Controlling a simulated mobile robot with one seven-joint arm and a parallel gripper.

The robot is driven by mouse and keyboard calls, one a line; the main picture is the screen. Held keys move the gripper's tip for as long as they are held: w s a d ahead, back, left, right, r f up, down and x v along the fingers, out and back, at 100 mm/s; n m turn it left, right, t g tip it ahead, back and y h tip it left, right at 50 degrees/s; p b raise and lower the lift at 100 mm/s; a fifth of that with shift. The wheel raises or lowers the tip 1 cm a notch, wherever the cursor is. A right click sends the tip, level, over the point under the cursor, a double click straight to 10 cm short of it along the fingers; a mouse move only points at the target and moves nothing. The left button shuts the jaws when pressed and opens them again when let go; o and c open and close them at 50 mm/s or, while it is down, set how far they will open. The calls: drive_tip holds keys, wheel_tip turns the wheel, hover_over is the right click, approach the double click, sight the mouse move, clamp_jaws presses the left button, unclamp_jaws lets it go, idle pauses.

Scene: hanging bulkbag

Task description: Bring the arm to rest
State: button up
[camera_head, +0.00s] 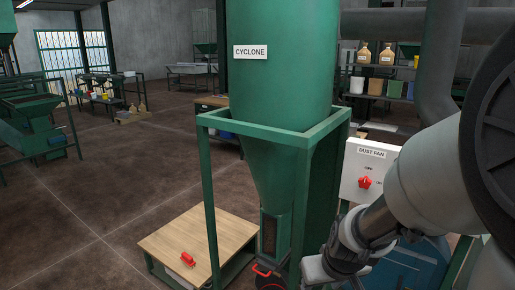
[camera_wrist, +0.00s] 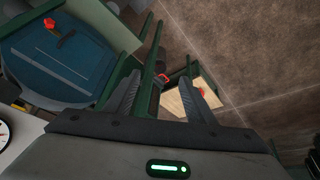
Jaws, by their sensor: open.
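My gripper (camera_wrist: 164,92) is open, with its two dark fingers spread and nothing between them that it holds. In the head view, my arm comes in from the right and its end hangs low, in front of the dust fan box and right of the green cyclone (camera_head: 283,75). The fingers are hard to make out there. In the wrist view, the cyclone's green frame and a red handle (camera_wrist: 164,76) show beyond the fingers, apart from them.
The white dust fan box (camera_head: 371,172) with a red knob (camera_head: 364,182) stands close behind my arm. A low wooden-topped table (camera_head: 200,238) with a small red object (camera_head: 188,259) is left of the cyclone's green frame (camera_head: 208,190). Open brown floor lies farther left.

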drive_tip(key=s+r+p, duration=0.1)
drive_tip(key=s+r, duration=0.6)
drive_tip(key=r, duration=0.3)
drive_tip(key=s+a+r+m+p, duration=0.1)
drive_tip(key=s+r, duration=0.6)
drive_tip(key=r, duration=0.2)
drive_tip(key=shift+r+m+t+p, duration=0.3)
drive_tip(key=shift+r+p, duration=0.05)
drive_tip(key=shift+p, duration=0.05)
drive_tip(key=shift+s, duration=0.1)
